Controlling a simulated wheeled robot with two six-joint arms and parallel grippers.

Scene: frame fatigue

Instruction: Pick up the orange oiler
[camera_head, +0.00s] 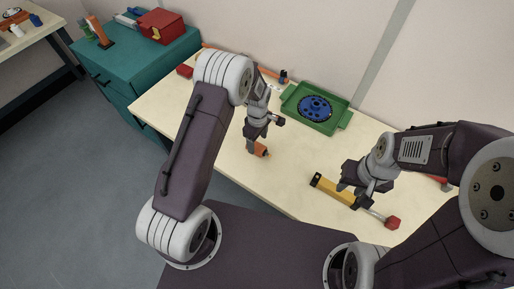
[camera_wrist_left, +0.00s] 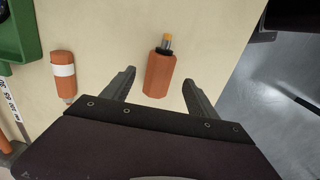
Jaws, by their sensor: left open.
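The orange oiler (camera_wrist_left: 158,75), an orange body with a grey neck and an orange tip, lies on the pale workbench (camera_head: 290,185). In the left wrist view it lies between the two spread fingers of my left gripper (camera_wrist_left: 159,78), with a gap on each side. In the head view, the oiler (camera_head: 262,150) shows just beside my left gripper (camera_head: 254,143), partly hidden by it. My left gripper is open and empty. My right gripper (camera_head: 352,190) is over the right part of the bench; its finger gap is not clear.
An orange cylinder with a white band (camera_wrist_left: 64,72) lies left of the oiler in the left wrist view. A green tray (camera_head: 335,125) holding a blue disc (camera_head: 314,106) stands behind. A yellow-and-black tool (camera_head: 325,184) lies under my right gripper. A red box (camera_head: 161,25) stands on the teal cabinet (camera_head: 135,60).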

